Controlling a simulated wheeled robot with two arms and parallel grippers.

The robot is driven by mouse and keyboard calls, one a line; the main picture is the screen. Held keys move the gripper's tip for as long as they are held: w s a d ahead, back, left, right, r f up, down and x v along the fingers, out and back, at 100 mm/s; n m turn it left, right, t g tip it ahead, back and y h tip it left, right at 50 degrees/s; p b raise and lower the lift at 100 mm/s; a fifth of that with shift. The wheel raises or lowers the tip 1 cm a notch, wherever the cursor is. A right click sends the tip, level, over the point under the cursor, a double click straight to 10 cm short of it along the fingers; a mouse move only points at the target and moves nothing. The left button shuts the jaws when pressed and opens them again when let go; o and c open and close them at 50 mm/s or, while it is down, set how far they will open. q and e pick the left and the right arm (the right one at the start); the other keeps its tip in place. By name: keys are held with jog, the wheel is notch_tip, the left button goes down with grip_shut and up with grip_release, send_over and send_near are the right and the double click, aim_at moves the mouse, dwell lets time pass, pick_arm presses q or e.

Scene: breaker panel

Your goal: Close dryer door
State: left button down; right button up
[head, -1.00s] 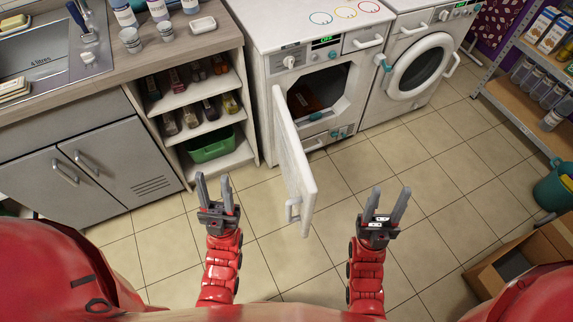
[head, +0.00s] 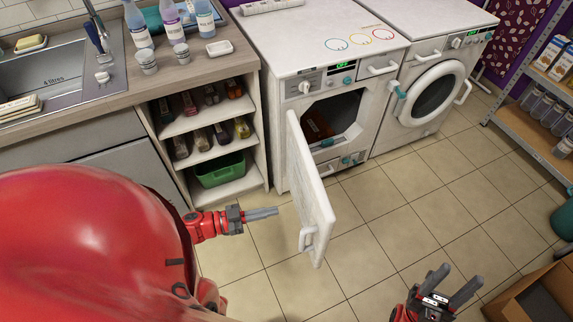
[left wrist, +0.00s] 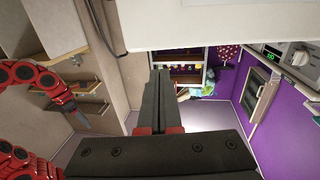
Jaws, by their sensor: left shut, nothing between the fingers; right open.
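The dryer (head: 318,75) is white, with a dark opening and an orange-brown item (head: 318,125) inside. Its white door (head: 312,190) is swung open toward me, hinged at the left side of the opening, with a handle (head: 308,238) near its free end. My left gripper (head: 276,212) is shut and empty, left of the door, fingers pointing right toward it with a small gap in the picture. It shows in the left wrist view (left wrist: 157,100). My right gripper (head: 455,287) is open and empty, low at the right, apart from the door.
A washing machine (head: 425,90) with a round closed door stands right of the dryer. An open shelf unit with a green bin (head: 220,170) stands at the left. A cardboard box (head: 540,300) lies at lower right. The tiled floor right of the door is clear.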

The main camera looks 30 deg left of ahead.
aim_at(319, 201)
pick_arm(q)
jog(key=p+x, duration=0.1)
jog(key=x, duration=1.1)
jog(key=shift+d, duration=0.1)
jog(key=shift+w+r, duration=0.1)
